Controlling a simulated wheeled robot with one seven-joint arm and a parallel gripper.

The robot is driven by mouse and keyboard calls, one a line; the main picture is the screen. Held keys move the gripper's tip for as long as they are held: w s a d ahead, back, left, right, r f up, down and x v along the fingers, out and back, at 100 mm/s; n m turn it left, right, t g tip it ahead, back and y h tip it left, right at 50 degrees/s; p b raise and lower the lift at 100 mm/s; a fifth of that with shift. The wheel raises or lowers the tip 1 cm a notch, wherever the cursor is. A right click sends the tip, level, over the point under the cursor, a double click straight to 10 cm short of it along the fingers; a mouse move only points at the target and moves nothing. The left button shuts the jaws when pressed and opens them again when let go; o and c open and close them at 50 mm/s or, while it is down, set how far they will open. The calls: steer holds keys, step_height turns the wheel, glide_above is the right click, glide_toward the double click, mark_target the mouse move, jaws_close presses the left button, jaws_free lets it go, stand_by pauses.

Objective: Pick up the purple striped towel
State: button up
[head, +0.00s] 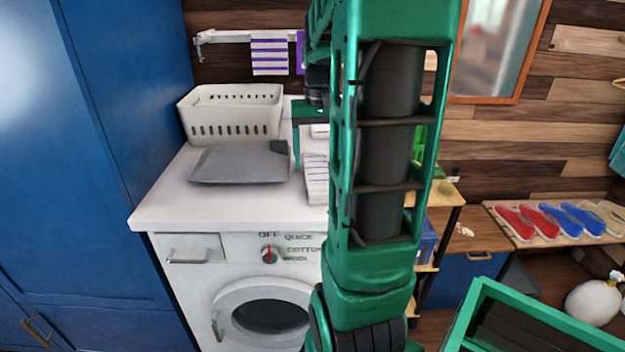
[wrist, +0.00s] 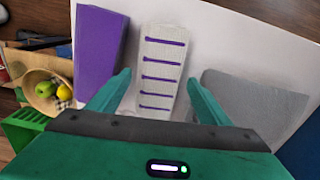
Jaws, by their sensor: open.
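A white towel with purple stripes (wrist: 160,70) lies on the white worktop over the washer, framed between my fingers in the wrist view. In the head view, part of what looks like the same towel (head: 316,180) shows beside my arm, which hides the rest. My gripper (wrist: 158,80) is open and empty, one finger on each side of the striped towel in the picture. I cannot tell its height above the towel. A plain purple cloth (wrist: 98,50) lies left of it and a grey cloth (wrist: 255,108) right of it in the wrist view.
A white basket (head: 232,113) stands at the back of the worktop (head: 170,208). Another purple-striped white towel (head: 269,57) hangs on a wall rail (head: 245,36). A fruit bowl (wrist: 42,88) is at the wrist view's left. A blue cabinet (head: 125,100) bounds the worktop's left.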

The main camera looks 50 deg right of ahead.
mark_target(317, 167)
step_height(317, 167, down, 4)
steer(key=shift+w+f, duration=0.15)
steer(key=shift+f, duration=0.05)
steer(key=c, duration=1.2)
steer(key=shift+r, duration=0.2)
